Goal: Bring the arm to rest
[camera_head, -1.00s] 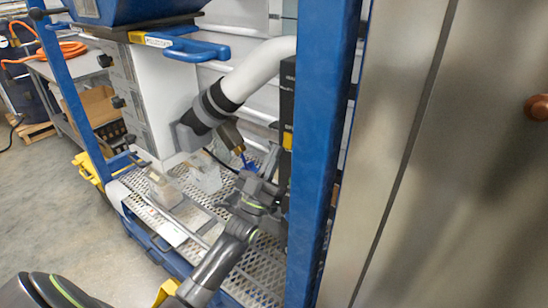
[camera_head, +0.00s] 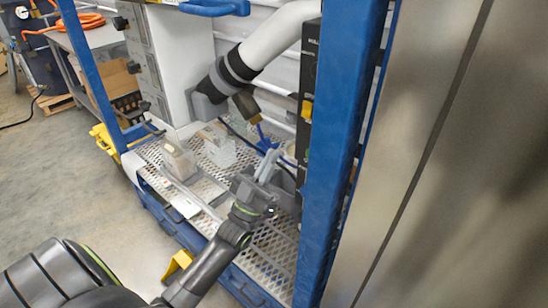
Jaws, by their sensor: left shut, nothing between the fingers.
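My left arm comes in from the bottom left and reaches over the perforated metal deck (camera_head: 272,262) of the blue-framed hopper rig. My left gripper (camera_head: 268,166) is at the end of it, its fingers pointing up and away, close together, with nothing seen between them. It is just below the brass-coloured nozzle (camera_head: 246,104) and a blue handle (camera_head: 262,138), and I cannot tell if it touches the handle. My right gripper does not show.
A blue post (camera_head: 340,150) stands right of the arm, with a steel door panel (camera_head: 455,160) beyond it. A clear box (camera_head: 215,146) and a beige block (camera_head: 178,158) sit on the deck. Open floor (camera_head: 60,190) lies at left.

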